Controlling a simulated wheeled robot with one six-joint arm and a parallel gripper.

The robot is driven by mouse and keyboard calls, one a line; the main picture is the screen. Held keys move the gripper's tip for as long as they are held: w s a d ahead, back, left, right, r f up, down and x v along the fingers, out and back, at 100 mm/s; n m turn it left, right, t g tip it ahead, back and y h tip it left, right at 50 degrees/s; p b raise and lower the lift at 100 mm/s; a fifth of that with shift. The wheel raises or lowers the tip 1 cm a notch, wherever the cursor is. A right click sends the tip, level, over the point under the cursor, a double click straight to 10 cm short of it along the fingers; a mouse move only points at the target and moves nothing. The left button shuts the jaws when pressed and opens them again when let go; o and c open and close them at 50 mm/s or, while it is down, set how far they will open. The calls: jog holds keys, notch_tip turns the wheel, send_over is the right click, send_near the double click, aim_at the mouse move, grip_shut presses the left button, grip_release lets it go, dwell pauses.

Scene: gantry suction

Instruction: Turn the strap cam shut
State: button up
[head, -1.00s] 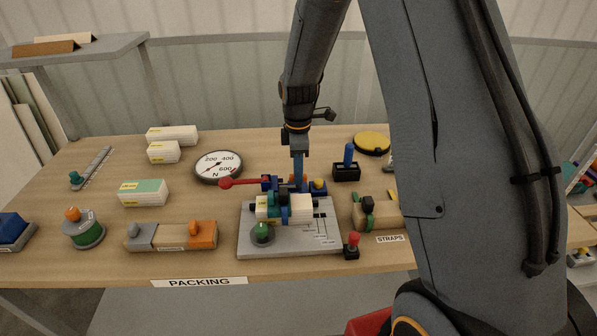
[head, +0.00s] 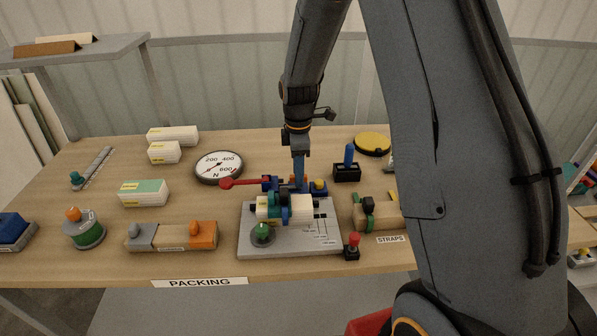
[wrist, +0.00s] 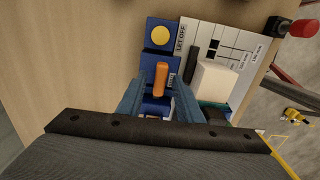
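An orange lever (wrist: 161,80), apparently the strap cam, stands on a blue housing (wrist: 157,60) on the grey fixture plate (head: 287,246). In the wrist view my gripper (wrist: 160,97) has its two blue fingers apart, one on each side of the lever; I see gaps but cannot tell whether a finger touches it. In the head view my gripper (head: 299,184) points down behind the white carton (head: 302,208) and hides most of the lever. A blue-green strap (head: 285,211) goes around the carton. A yellow button (wrist: 161,36) marked LET OFF is beside the lever.
A red-knobbed handle (head: 227,183) sticks out left of the fixture. A dial gauge (head: 219,167) lies behind it. A blue peg in a black block (head: 347,172) stands close right of my gripper, and a red button post (head: 352,246) stands at the front right.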

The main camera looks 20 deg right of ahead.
jog(key=shift+r+b, duration=1.1)
jog(key=shift+r, duration=2.8)
jog(key=shift+s, duration=0.1)
jog(key=s+f+m+t, duration=0.1)
jog(key=s+m, duration=1.5)
jog(key=s, duration=0.5)
jog(key=shift+d+f+b, duration=0.2)
jog(key=shift+d+b, duration=0.15)
